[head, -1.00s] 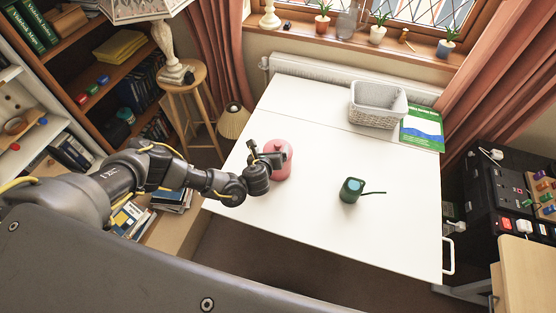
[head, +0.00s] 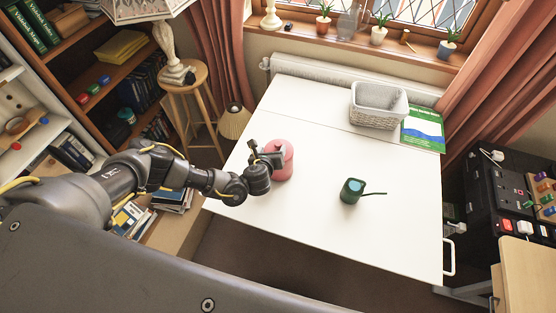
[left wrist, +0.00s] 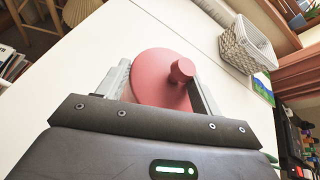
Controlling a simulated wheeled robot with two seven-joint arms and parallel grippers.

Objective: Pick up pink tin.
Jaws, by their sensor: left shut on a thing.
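The pink tin (head: 283,165) is round with a knobbed lid and stands upright at the left side of the white table (head: 310,215). My left gripper (head: 272,160) is shut on the tin. In the left wrist view the tin (left wrist: 160,78) sits between the two fingers of the left gripper (left wrist: 160,85), one on each side, with its lid knob toward the right finger. Part of the tin is hidden behind the gripper in the head view. I cannot tell whether the tin's base touches the table. My right gripper is not in view.
A dark green watering can (head: 352,190) stands to the right of the tin, its spout pointing right. A grey basket (head: 378,110) and a green and blue book (head: 423,130) are at the table's back right. The table between tin and basket is clear.

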